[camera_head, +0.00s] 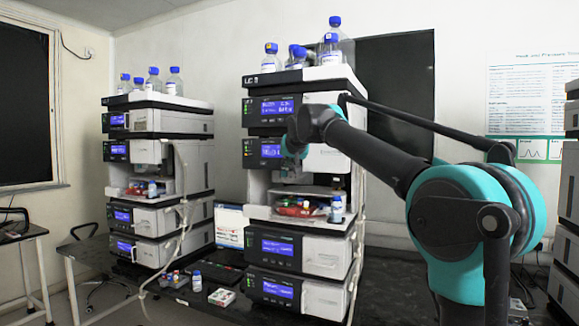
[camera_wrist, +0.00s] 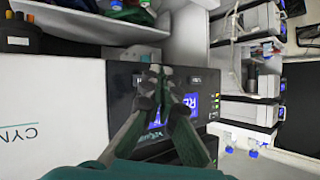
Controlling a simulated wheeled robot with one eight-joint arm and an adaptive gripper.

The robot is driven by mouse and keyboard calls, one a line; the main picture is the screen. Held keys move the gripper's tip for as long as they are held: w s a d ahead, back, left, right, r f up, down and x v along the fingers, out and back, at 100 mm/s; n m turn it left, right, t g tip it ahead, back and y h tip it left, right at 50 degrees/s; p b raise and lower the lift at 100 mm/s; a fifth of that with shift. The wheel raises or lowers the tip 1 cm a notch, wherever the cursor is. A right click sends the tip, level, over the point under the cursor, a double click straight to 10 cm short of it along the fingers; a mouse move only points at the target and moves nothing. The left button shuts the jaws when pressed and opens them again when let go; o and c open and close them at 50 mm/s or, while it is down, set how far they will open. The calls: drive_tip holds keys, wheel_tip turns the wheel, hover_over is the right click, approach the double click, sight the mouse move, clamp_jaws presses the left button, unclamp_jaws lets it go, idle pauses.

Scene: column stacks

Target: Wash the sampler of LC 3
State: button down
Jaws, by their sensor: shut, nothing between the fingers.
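The middle column stack (camera_head: 318,78) has a label starting with "LC" whose number is too small to read surely. Its sampler module has a dark front panel with a lit blue display (camera_head: 270,152). My gripper (camera_wrist: 161,70) is shut and empty, its fingertips together in front of the dark panel (camera_wrist: 125,78) in the wrist view. The fingers cover part of the blue display (camera_wrist: 190,103) there. I cannot tell whether the tips touch the panel. In the head view my wrist hides the panel's right part.
Below the panel is an open bay with a tray (camera_head: 285,213) of small coloured items and a bottle (camera_head: 337,208). Blue-capped bottles (camera_head: 330,45) stand on top. A second stack (camera_head: 160,125) stands left.

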idle(0.8)
drive_tip(key=shift+w+d, duration=0.1)
drive_tip(key=shift+w, duration=0.3)
drive_tip(key=shift+w+d, duration=0.15)
drive_tip(key=shift+w, duration=0.2)
idle(0.7)
drive_tip(key=shift+s, duration=0.15)
drive_tip(key=shift+s+a, duration=0.25)
drive_tip(key=shift+s, duration=0.4)
drive_tip(key=s, duration=0.1)
drive_tip(key=s+a, duration=0.1)
drive_tip(key=s, duration=0.2)
drive_tip(key=shift+s+a, duration=0.35)
drive_tip(key=shift+a, duration=0.05)
idle(0.6)
